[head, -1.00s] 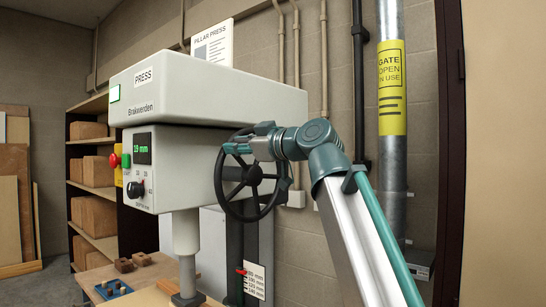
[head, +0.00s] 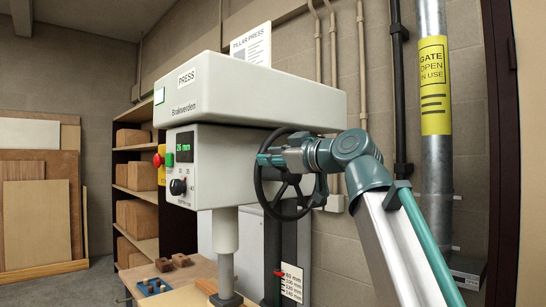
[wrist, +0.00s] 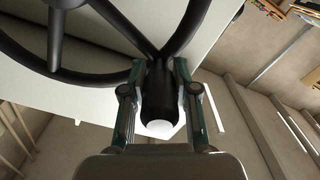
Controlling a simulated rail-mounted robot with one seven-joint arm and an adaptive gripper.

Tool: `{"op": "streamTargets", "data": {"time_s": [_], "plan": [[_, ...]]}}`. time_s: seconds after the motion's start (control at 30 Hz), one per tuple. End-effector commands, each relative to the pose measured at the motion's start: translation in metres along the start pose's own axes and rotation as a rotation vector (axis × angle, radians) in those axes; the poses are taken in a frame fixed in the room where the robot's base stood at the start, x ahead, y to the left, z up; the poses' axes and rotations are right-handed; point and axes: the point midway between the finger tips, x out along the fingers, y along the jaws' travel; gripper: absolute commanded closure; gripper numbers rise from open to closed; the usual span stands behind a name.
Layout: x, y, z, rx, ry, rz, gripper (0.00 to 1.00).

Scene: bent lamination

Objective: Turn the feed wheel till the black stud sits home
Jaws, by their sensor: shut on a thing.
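The feed wheel (head: 256,185) is a black spoked handwheel on the side of the grey press (head: 250,100). My gripper (head: 270,158) is at the wheel's upper part in the head view. In the wrist view my gripper (wrist: 158,85) is shut on a black handle (wrist: 158,98), with one finger on each side; the wheel's rim and spokes (wrist: 90,75) curve behind it. The press's grey ram (head: 225,232) points down to a dark foot (head: 226,299) at the bottom edge. I cannot make out the black stud or its seat. The green display (head: 184,148) reads 26 mm.
A wooden table (head: 190,270) under the press holds small brown blocks (head: 172,262) and a blue holder (head: 153,287). A red pointer (head: 280,273) stands by a scale plate (head: 292,283). A metal pole (head: 435,150) and pipes line the wall at right.

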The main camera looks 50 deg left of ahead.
Motion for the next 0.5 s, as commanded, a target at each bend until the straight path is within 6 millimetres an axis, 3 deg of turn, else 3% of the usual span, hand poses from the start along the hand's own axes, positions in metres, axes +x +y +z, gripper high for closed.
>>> {"op": "streamTargets", "data": {"time_s": [0.07, 0.1, 0.2, 0.5], "plan": [[-0.0004, -0.0046, 0.0027, 0.004, -0.004, -0.010, 1.00], [-0.0004, -0.0047, 0.0027, 0.004, -0.004, -0.010, 0.65], [-0.0003, -0.0042, 0.0024, 0.003, -0.003, -0.009, 0.48], [-0.0005, -0.0019, 0.0013, 0.001, -0.002, -0.005, 0.46]]}}
